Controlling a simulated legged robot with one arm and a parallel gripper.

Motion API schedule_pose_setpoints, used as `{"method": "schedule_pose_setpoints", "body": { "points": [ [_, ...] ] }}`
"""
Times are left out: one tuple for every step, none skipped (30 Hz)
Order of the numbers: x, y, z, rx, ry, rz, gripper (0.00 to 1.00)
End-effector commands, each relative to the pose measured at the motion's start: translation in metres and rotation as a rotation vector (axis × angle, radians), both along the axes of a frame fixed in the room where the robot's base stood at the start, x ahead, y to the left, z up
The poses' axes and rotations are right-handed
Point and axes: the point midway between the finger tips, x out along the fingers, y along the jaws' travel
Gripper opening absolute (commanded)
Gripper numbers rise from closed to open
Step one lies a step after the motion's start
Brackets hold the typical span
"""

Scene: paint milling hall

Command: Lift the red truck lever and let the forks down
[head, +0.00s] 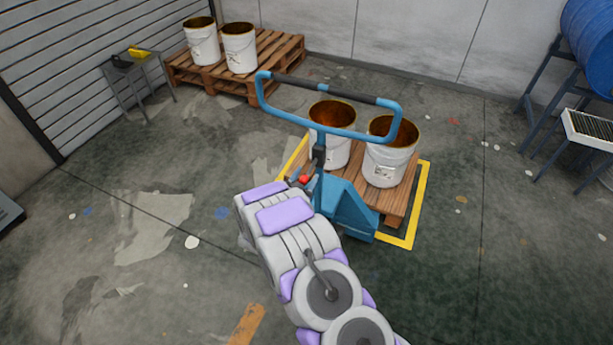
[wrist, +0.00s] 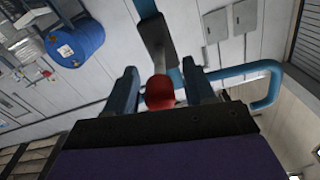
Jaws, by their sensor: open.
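The blue pallet truck (head: 344,208) stands with its looped handle (head: 326,130) upright, in front of a wooden pallet (head: 397,205) with two white paint buckets. Its forks are hidden. The red lever (head: 304,180) is a small red spot beside the handle post in the head view. In the wrist view the red lever's rounded knob (wrist: 160,91) lies between the two fingers of my gripper (wrist: 162,88). The fingers are apart, with a gap on each side of the knob. In the head view my arm hides most of the gripper.
A yellow floor frame (head: 424,205) surrounds the pallet. Another pallet (head: 275,52) with two buckets stands at the back wall. A small grey table (head: 133,68) is at left, a blue drum (head: 592,35) on a stand at right. The floor at left is open.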

Motion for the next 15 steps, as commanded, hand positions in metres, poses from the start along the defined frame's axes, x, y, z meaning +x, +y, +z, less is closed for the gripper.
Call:
{"method": "schedule_pose_setpoints", "body": {
  "points": [
    [0.0051, -0.0026, -0.0006, 0.0, -0.001, -0.001, 0.54],
    [0.0073, -0.0032, -0.0006, -0.001, 0.0, -0.001, 0.54],
    [0.0097, -0.004, -0.0006, -0.001, 0.0, -0.001, 0.54],
    [0.0112, -0.0045, -0.0006, -0.001, 0.001, -0.001, 0.54],
    [0.0125, -0.0049, -0.0006, -0.001, 0.001, -0.001, 0.54],
    [0.0137, -0.0052, -0.0004, -0.001, 0.001, -0.001, 0.54],
    [0.0142, -0.0052, -0.0005, -0.002, 0.001, 0.0, 0.54],
    [0.0145, -0.0051, -0.0005, -0.002, 0.001, 0.0, 0.54],
    [0.0148, -0.0049, -0.0004, -0.002, 0.002, 0.0, 0.54],
    [0.0149, -0.0048, -0.0004, -0.002, 0.002, 0.0, 0.54],
    [0.0148, -0.0047, -0.0004, -0.002, 0.002, 0.0, 0.54],
    [0.0147, -0.0046, -0.0005, -0.002, 0.001, 0.001, 0.54],
    [0.0148, -0.0045, -0.0004, -0.002, 0.001, 0.001, 0.54],
    [0.0147, -0.0045, -0.0004, -0.002, 0.001, 0.001, 0.54],
    [0.0147, -0.0045, -0.0004, -0.002, 0.001, 0.001, 0.52]
  ]
}}
